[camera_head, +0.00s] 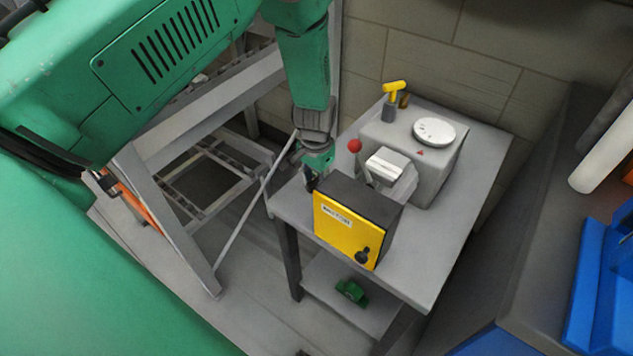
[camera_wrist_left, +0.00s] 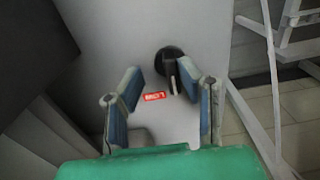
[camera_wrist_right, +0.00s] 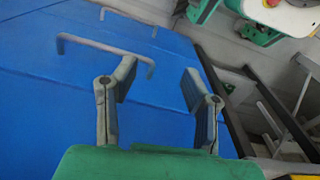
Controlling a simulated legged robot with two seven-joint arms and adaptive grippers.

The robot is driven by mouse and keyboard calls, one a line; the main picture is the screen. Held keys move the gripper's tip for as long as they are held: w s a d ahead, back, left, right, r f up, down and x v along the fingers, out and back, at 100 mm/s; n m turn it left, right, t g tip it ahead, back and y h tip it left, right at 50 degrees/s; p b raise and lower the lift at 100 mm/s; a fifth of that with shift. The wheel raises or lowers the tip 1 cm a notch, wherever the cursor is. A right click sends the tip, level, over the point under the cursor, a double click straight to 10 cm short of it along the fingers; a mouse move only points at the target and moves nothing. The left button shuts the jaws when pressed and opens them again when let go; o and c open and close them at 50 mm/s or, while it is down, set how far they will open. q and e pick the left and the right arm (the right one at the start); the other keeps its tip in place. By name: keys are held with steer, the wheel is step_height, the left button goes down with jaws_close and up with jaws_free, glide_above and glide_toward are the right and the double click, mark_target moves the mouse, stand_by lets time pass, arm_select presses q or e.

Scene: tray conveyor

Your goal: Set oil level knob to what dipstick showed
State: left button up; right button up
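In the left wrist view a black round knob (camera_wrist_left: 170,62) with a raised grip sits on a light grey panel. A small red label (camera_wrist_left: 154,96) with white letters, seemingly upside down "LOW", is beside it. My left gripper (camera_wrist_left: 158,78) is open and empty; the knob shows between its fingers, nearer the right one. In the head view my left gripper (camera_head: 317,176) is low beside the table machine, its fingertips partly hidden. The machine bears a yellow-handled dipstick-like part (camera_head: 394,89); no reading is legible. My right gripper (camera_wrist_right: 160,78) is open and empty before blue panels.
A yellow-fronted box (camera_head: 334,219) with a label and a black knob (camera_head: 363,256) stands at the table's front. Behind are a red-ball lever (camera_head: 355,146) and a round white dial (camera_head: 435,131). The table's right side (camera_head: 480,160) is clear.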

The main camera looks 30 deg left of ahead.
arm_select(q)
steer(key=shift+a+f, duration=0.35)
steer(key=shift+a, duration=0.55)
steer(key=shift+s+a, duration=0.1)
steer(key=shift+a, duration=0.05)
jaws_close()
steer(key=shift+d+r, duration=0.1)
steer(key=shift+d, duration=0.55)
steer(key=shift+a+n+p, duration=0.3)
steer(key=shift+a+n, duration=0.1)
steer(key=shift+n, duration=0.1)
steer(key=n, duration=0.1)
steer(key=n+p, duration=0.1)
steer(key=shift+d+n, duration=0.25)
steer(key=shift+n, duration=0.15)
steer(key=n+p, duration=0.1)
steer(key=n, duration=0.2)
steer(key=shift+a, duration=0.15)
steer(key=shift+n+p, duration=0.35)
steer(key=shift+n, duration=0.75)
arm_select(e)
steer(key=shift+a+r, duration=0.3)
steer(key=shift+r, duration=0.6)
steer(key=shift+a+r, duration=0.25)
steer(key=shift+r, duration=0.65)
